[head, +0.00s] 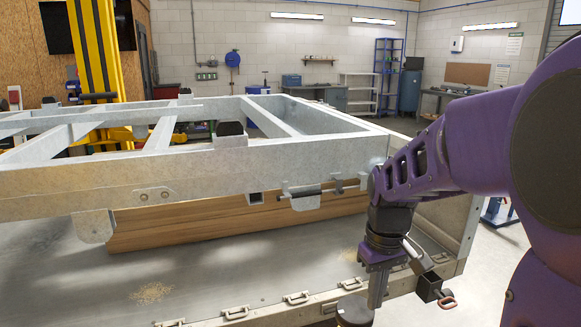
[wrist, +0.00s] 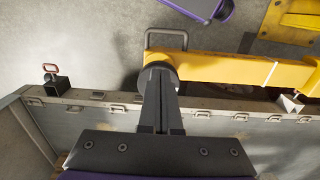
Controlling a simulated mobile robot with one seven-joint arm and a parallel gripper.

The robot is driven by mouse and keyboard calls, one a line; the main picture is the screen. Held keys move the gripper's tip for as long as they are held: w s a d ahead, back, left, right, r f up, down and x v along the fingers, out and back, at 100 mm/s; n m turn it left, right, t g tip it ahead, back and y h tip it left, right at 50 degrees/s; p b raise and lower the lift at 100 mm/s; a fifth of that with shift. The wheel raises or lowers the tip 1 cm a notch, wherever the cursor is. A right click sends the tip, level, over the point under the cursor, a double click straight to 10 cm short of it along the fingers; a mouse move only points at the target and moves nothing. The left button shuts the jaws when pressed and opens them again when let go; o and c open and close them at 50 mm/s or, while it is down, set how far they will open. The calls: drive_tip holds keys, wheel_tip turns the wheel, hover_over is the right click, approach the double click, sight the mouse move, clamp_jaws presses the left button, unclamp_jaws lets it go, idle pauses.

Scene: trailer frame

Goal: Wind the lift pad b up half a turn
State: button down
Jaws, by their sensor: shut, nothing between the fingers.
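A round dark lift pad sits at the end of a yellow lift arm (wrist: 220,70) in the wrist view (wrist: 158,72); I take it as lift pad b, though no label is readable. In the head view my gripper (head: 377,290) points down just right of the pad. I cannot tell whether they touch.
The trailer's side rail (wrist: 95,108) with latches runs below the yellow arm. A black bracket with a red handle (wrist: 50,68) is at left. The galvanized frame (head: 180,170) lies over wooden boards (head: 200,225). A yellow lift post (head: 100,50) stands behind left.

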drive_tip(key=f+b, duration=0.1)
drive_tip(key=f, duration=0.1)
drive_tip(key=f+b, duration=0.4)
drive_tip(key=shift+s+a+f, duration=0.15)
drive_tip(key=shift+a+f, duration=0.1)
drive_tip(key=shift+f, duration=0.15)
drive_tip(key=shift+w+a, duration=0.1)
drive_tip(key=shift+w, duration=0.25)
idle(0.6)
drive_tip(key=shift+w+d+r+p, duration=0.1)
drive_tip(key=shift+d+p, duration=0.15)
drive_tip(key=shift+p, duration=0.7)
drive_tip(key=shift+s+d, duration=0.15)
drive_tip(key=shift+s, duration=0.25)
wheel_tip(320, 180, up, 6)
drive_tip(key=p, duration=0.5)
hover_over(370, 318)
drive_tip(key=s, duration=0.3)
drive_tip(key=shift+w+a, duration=0.2)
drive_tip(key=shift+a, duration=0.05)
